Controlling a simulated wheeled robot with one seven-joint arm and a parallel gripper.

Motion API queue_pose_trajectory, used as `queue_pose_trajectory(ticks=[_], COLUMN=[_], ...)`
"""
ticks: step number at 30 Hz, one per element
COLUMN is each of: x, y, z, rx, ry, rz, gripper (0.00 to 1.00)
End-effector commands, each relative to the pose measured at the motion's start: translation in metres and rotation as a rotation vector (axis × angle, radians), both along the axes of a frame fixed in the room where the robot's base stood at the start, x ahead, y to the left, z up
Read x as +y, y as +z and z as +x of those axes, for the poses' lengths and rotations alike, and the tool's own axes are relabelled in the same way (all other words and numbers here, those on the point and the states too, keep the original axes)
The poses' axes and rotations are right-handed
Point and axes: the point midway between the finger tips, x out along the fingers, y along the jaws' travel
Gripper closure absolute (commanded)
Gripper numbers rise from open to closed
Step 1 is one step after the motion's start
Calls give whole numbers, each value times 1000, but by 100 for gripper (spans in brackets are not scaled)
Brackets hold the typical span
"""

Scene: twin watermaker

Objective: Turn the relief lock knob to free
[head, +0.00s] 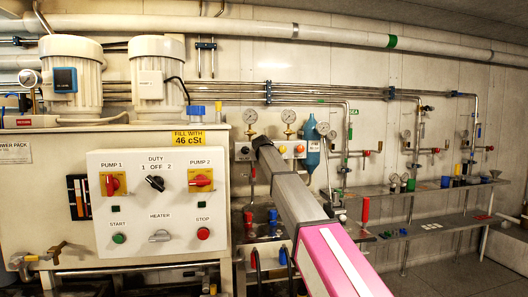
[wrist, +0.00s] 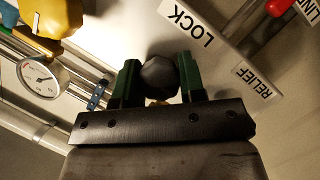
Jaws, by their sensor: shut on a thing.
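The relief lock knob (wrist: 159,76) is a dark, faceted knob in the middle of the wrist view. My gripper (wrist: 159,70) is shut on it, with one green finger on each side. A white LOCK label (wrist: 194,24) and a RELIEF label (wrist: 255,82) show to the right of the knob. The knob's pointer and any FREE mark cannot be made out. In the head view my gripper (head: 260,144) reaches the small valve panel below the gauges, and my arm hides the knob there.
A yellow knob (wrist: 50,16), a gauge (wrist: 39,78) and a red knob (wrist: 277,5) lie around the gripper in the wrist view. In the head view the pump control box (head: 160,205) stands left of my arm. A shelf (head: 430,226) with small items is at right.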

Motion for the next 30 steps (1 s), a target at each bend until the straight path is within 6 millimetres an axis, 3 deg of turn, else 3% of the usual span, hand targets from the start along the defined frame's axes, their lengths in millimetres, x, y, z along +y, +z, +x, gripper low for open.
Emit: queue_pose_trajectory(ticks=[15,16,18,30], x=[0,0,0,0], y=[-1,-1,-1,1], z=[-1,-1,-1,-4], rx=[-5,-4,-5,-5], ry=[1,0,1,0], rz=[-21,-21,-20,-19], gripper=[87,60,37,37])
